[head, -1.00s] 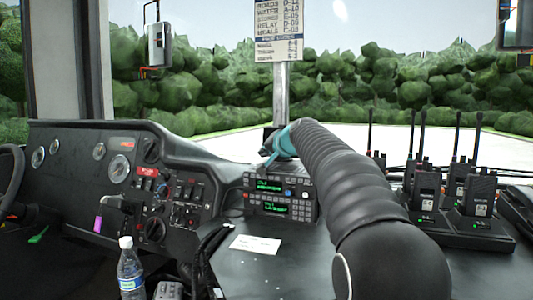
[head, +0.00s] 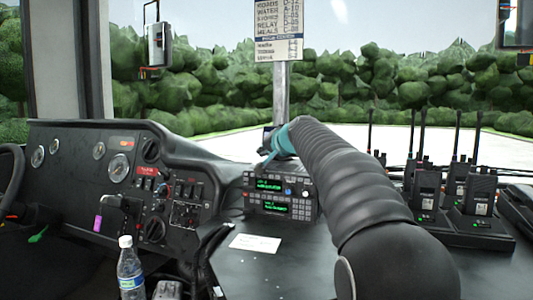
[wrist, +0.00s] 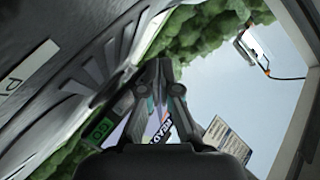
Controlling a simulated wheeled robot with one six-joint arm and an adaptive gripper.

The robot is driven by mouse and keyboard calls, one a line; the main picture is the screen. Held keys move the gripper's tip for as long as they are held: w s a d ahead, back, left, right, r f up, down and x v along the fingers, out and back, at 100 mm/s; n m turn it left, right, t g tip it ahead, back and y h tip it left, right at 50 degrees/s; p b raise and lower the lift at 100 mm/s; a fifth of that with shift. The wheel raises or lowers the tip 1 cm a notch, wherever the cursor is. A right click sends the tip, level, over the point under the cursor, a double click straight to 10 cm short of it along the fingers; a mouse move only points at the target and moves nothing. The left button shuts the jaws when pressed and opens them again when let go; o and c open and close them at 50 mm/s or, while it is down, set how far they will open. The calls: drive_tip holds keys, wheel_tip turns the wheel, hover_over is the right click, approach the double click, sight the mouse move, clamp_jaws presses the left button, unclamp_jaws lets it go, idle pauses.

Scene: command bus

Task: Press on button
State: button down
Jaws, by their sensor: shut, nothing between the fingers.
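A black radio unit (head: 275,192) with two green displays, a keypad and small knobs sits on the dashboard in the head view. A blue round control (head: 289,191) shows on its upper face. I cannot tell which control is the on button. My arm reaches past the radio's right side, with its teal-banded end above and behind the unit. My gripper is mostly hidden behind the arm there. A green display (wrist: 103,130) shows left of the fingers.
Several handheld radios (head: 480,195) stand in chargers at the right. A white card (head: 255,243) lies on the console, with a water bottle (head: 130,268) at the lower left. A sign (head: 278,30) on a post stands behind the radio. The console beside the card is clear.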

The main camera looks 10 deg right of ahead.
drive_tip(key=shift+s+a+r+b, duration=0.1)
drive_tip(key=shift+s+a+r, duration=0.1)
drive_tip(key=shift+s+a, duration=0.35)
drive_tip(key=shift+s+a+r+b, duration=0.1)
drive_tip(key=shift+s+a+r, duration=0.2)
drive_tip(key=shift+s, duration=0.5)
drive_tip(key=shift+s+a+r+b, duration=0.1)
drive_tip(key=shift+s+a, duration=0.4)
drive_tip(key=shift+s, duration=0.15)
drive_tip(key=shift+s, duration=0.1)
